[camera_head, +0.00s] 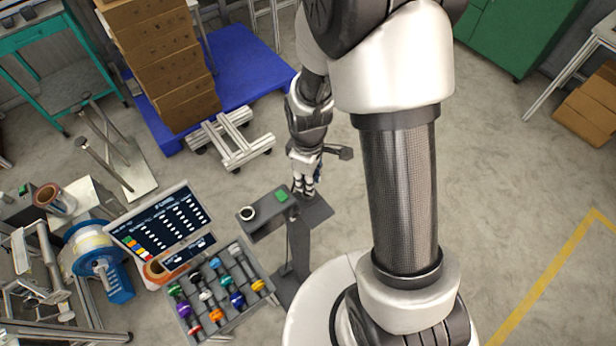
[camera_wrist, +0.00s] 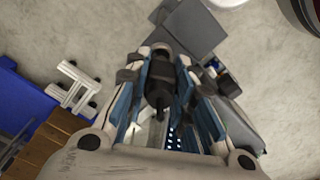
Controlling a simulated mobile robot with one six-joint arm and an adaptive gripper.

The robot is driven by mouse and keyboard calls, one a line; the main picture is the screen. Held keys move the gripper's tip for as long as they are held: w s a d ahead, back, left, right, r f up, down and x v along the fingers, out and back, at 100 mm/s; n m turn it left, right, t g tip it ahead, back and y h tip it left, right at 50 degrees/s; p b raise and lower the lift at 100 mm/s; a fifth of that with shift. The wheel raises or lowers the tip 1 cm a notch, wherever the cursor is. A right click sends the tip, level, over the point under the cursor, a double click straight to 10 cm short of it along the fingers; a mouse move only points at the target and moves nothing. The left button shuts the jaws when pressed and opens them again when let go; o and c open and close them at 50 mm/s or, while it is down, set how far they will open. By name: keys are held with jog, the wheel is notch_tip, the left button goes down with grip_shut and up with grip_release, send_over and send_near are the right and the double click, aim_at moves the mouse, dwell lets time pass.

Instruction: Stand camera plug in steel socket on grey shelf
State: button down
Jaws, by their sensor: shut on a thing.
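My gripper (camera_head: 304,188) points down beside the grey shelf, near the green block on it. In the wrist view my gripper (camera_wrist: 160,62) is shut on a dark, cylindrical camera plug (camera_wrist: 160,82), which sits between the two fingers. In the head view the fingers hide most of the plug. The grey shelf (camera_head: 268,227) is a narrow raised top on a post. A pale ring with a dark opening, which looks like the steel socket (camera_head: 247,213), is at its left end, apart from the gripper. Grey plates also show in the wrist view (camera_wrist: 198,32).
A grey tray (camera_head: 268,272) with several coloured plugs stands left of the shelf post. A dark printed board (camera_head: 160,224) is behind it. A blue reel (camera_head: 118,285) is further left. A low wheeled frame (camera_head: 232,140) and stacked boxes (camera_head: 170,75) are behind.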

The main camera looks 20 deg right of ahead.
jog(key=shift+f+b, duration=1.25)
jog(key=shift+f, duration=0.35)
jog(key=c, duration=1.3)
grip_release()
jog(key=shift+r, duration=0.1)
notch_tip(320, 180, up, 12)
jog(key=shift+r, duration=0.1)
